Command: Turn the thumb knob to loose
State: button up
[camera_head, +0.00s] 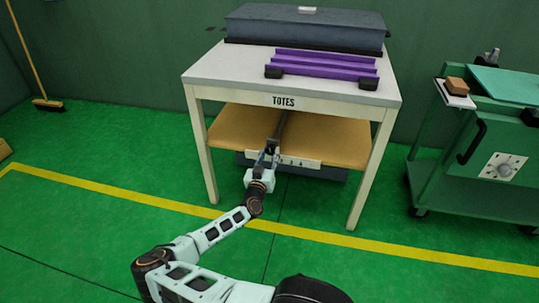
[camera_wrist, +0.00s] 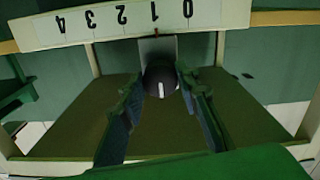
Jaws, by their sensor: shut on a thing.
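The thumb knob (camera_wrist: 160,80) is dark and round with a white line on its face. In the wrist view it sits between the two fingers of my gripper (camera_wrist: 161,88), which is shut on it. The white line runs nearly straight up and down in that picture. A grey plate (camera_wrist: 157,48) lies behind the knob, by a pale scale strip (camera_wrist: 70,27) with upside-down numbers, near its 0 and 1. In the head view my gripper (camera_head: 268,158) reaches under the table at the strip (camera_head: 302,162); the knob is hidden there.
The table (camera_head: 215,75), marked TOTES, has a brown lower shelf (camera_head: 335,140) around my gripper and pale legs on each side. A dark box (camera_head: 300,25) and a purple rack (camera_head: 325,68) stand on top. A green cart (camera_head: 460,180) stands at right; floor in front is clear.

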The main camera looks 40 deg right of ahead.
jog(key=o, duration=1.1)
jog(key=shift+o, duration=0.2)
jog(key=v, duration=1.2)
